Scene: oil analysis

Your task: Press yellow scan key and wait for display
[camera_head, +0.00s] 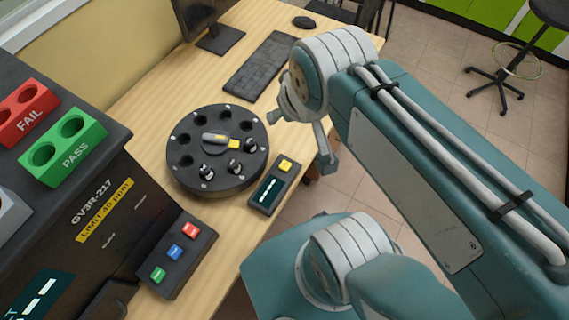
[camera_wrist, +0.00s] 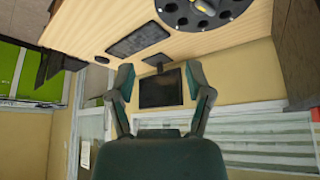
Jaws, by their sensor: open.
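A small dark scanner box (camera_head: 262,207) lies on the table to the right of the round carousel. Its yellow key (camera_head: 286,165) is at the far end, with nothing touching it. Its display (camera_head: 268,192) shows only pale dashes. My gripper (camera_wrist: 160,75) is open and empty in the wrist view, with its two fingers spread apart. The wrist view points toward the monitor and wall, and the scanner box does not show there. In the head view, part of my gripper shows to the right of the box, apart from it.
The black carousel (camera_head: 182,176) holds a few dark-capped vials and a grey-yellow item. A keyboard (camera_head: 258,66), mouse (camera_head: 303,22) and monitor (camera_head: 205,15) stand farther back. At left is a dark analyzer (camera_head: 60,215) with red, blue and green buttons, plus FAIL (camera_head: 28,115) and PASS (camera_head: 75,155) racks.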

